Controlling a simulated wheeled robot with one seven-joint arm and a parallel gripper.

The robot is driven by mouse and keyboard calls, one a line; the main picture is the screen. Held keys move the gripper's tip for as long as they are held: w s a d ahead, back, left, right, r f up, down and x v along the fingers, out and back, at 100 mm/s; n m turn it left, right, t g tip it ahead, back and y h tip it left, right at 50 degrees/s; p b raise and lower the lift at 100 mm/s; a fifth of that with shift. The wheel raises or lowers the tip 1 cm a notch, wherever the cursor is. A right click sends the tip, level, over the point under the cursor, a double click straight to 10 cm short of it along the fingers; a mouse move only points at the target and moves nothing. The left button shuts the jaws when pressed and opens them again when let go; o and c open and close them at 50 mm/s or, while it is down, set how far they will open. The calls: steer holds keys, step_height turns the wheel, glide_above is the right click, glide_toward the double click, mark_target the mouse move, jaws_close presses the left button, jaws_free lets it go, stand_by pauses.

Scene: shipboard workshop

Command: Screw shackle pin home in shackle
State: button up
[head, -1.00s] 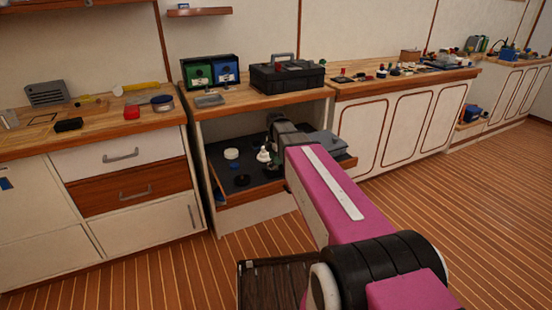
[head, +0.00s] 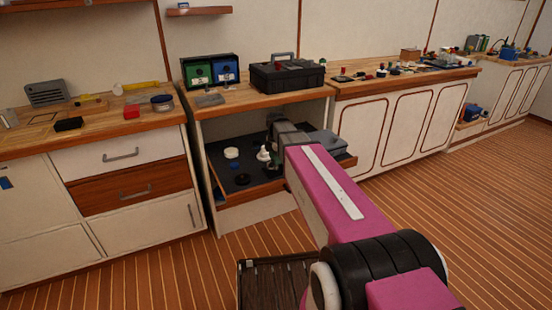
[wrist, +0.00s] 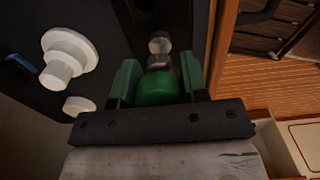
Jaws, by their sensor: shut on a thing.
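My gripper (wrist: 160,82) has green fingers, closed on the sides of a rounded green head (wrist: 156,90), which appears to be the shackle pin's. Just beyond the head, in line with it, are short silvery metal parts (wrist: 160,43) against a dark upright piece. I cannot tell which of these is pin shaft and which is shackle, nor how deep the pin sits. In the head view my arm reaches into the open cabinet bay, and the arm hides the fingertips and most of the work there.
A white stepped piece (wrist: 68,57) and a small white disc (wrist: 79,105) are left of my gripper. The bay has a dark-matted shelf (head: 222,180) with a wooden edge, also bearing a black disc (head: 242,179). A black toolbox (head: 287,76) stands on the counter above. The floor is clear to the right.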

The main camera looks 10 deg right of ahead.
steer(key=shift+f, duration=0.6)
stand_by(0.7)
steer(key=o, duration=1.5)
steer(key=shift+c, duration=0.2)
steer(key=shift+r, duration=3)
